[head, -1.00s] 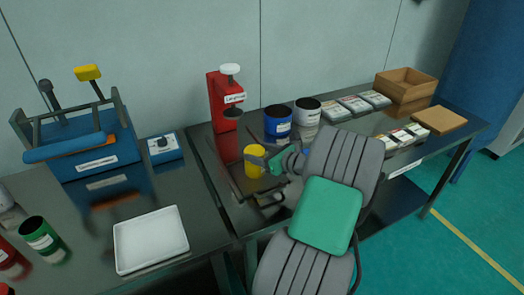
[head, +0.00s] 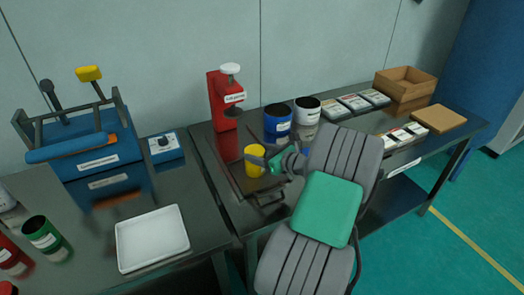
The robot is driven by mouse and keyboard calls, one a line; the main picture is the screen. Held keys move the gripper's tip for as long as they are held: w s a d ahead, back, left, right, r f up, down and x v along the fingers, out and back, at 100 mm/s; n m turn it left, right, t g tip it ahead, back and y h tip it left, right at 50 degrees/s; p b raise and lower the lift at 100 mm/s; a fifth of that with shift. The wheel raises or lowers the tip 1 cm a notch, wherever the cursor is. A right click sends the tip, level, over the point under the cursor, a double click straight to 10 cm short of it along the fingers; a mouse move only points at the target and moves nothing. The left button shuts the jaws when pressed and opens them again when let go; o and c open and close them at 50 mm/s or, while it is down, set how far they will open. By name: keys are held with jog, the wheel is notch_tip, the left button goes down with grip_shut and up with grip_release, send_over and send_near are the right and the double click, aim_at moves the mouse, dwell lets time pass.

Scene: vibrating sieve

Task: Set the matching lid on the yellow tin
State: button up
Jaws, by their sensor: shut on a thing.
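The yellow tin (head: 254,162) is in the middle of the head view, at the front of the right-hand bench. My gripper (head: 262,161) reaches it from the right and is shut on it, with a grey finger across its side. The tin looks upright; whether its base touches the surface below is unclear. I cannot make out a matching lid; my arm hides part of the bench. The red lid press (head: 218,105) with a white knob stands behind the tin.
A blue tin (head: 277,124) and a white tin (head: 307,110) stand behind my gripper. Several labelled packs (head: 355,103) and a wooden box (head: 405,84) are to the right. On the left bench are a white tray (head: 152,240), a green tin (head: 42,236) and a blue machine (head: 98,160).

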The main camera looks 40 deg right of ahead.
jog(key=o, duration=1.4)
notch_tip(320, 180, up, 8)
jog(key=p, duration=0.8)
jog(key=shift+w+p, duration=0.1)
jog(key=shift+p, duration=0.2)
